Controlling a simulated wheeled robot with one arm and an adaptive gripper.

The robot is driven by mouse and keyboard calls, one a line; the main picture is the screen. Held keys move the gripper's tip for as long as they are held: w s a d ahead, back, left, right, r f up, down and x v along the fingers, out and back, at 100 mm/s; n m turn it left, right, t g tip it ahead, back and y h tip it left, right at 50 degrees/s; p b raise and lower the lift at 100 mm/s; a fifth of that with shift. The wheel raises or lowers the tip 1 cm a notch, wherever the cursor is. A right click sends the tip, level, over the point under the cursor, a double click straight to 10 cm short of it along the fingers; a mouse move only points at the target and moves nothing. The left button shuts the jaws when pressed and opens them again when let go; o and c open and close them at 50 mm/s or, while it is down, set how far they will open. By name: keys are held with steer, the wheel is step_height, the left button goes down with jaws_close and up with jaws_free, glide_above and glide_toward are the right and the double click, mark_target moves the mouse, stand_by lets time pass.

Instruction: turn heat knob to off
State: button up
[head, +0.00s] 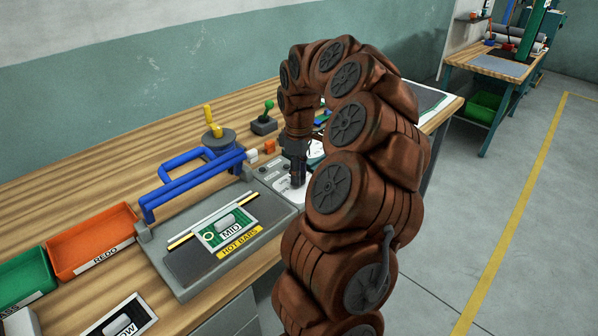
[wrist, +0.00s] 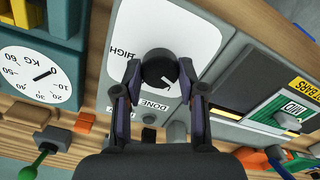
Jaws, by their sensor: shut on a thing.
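The heat knob (wrist: 158,66) is round and black with a small white pointer mark, on a white dial panel (wrist: 190,30) in the wrist view. The word HIGH shows to the left of the knob; other marks around it, OFF included, are hidden or unreadable. The pointer mark is on the lower right of the knob in that view. My gripper (wrist: 161,76) is shut on the knob, one finger on each side. In the head view my gripper (head: 296,178) reaches down onto the panel of the grey machine (head: 166,268), and the knob is hidden.
A blue handle frame (head: 190,184) stands beside the panel, left of my gripper. The MID packet (head: 230,231) lies on the hot bars. A green-topped joystick (head: 265,122) stands behind. A KG scale dial (wrist: 40,75) and small orange block (wrist: 84,122) are nearby.

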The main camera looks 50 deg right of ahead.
steer(key=shift+n, duration=0.6)
steer(key=o, duration=1.1)
steer(key=shift+o, duration=0.2)
steer(key=shift+r, duration=0.1)
step_height(320, 180, up, 12)
stand_by(0.4)
